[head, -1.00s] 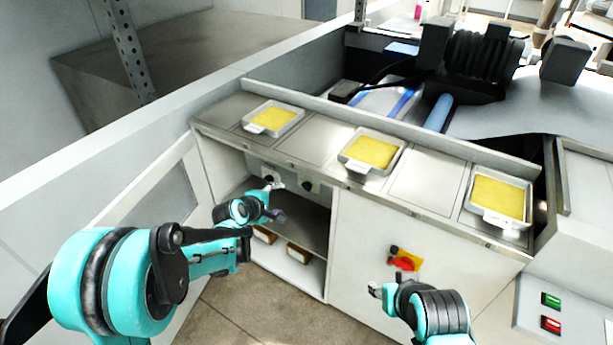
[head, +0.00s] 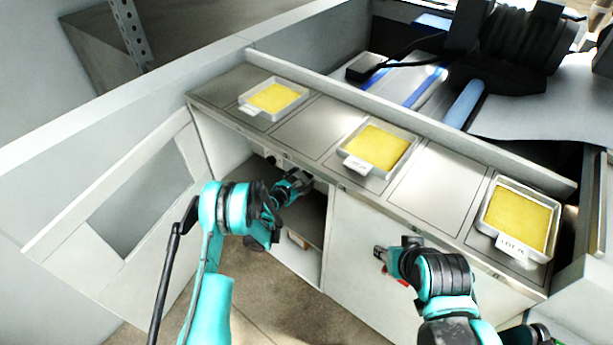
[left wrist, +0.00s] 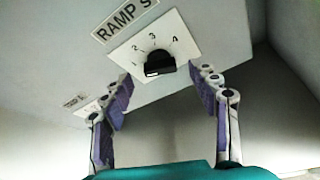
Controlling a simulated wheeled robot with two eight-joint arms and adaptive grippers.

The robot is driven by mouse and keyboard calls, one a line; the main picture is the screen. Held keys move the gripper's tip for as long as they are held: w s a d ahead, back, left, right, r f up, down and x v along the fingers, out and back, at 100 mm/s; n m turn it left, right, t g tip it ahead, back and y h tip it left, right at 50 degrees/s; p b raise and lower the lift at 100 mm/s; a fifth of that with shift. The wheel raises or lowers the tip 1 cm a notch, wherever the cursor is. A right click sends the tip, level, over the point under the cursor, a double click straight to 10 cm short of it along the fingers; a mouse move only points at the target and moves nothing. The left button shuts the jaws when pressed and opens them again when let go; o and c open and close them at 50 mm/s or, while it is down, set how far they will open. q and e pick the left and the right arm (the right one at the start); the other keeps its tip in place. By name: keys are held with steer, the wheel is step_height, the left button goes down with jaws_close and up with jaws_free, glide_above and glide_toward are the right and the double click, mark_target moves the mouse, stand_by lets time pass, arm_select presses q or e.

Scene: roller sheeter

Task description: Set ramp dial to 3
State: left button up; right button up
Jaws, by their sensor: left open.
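The ramp dial (left wrist: 158,63) is a black knob on a white plate numbered 1 to 4, under a label reading "RAMP S" in the left wrist view. Which number it points to is hard to tell. My left gripper (left wrist: 165,78) is open, its two purple-padded fingers below and either side of the knob, apart from it. In the head view my left gripper (head: 303,180) is at the open cabinet bay under the counter and hides the dial there. My right gripper (head: 380,252) is in front of the white cabinet panel; its jaws are too small to read.
A second dark knob (head: 270,160) is to the left under the counter. Three trays with yellow contents, such as the middle tray (head: 352,165), stand on the counter. A cabinet door (head: 70,225) stands open at the left. A shelf is inside the bay.

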mark_target(308, 175)
arm_select(q)
steer(key=shift+b+x, duration=0.45)
steer(key=shift+x, duration=1.4)
steer(key=shift+r, duration=0.1)
steer(key=shift+c, duration=0.3)
steer(key=c, duration=1.1)
steer(key=shift+s+d+m+t+y, duration=0.15)
steer(key=shift+m+t+y, duration=0.25)
steer(key=shift+m+t, duration=0.5)
steer(key=shift+f+m+t+y, duration=0.25)
steer(key=shift+m+t+y, duration=0.2)
steer(key=shift+m, duration=1.15)
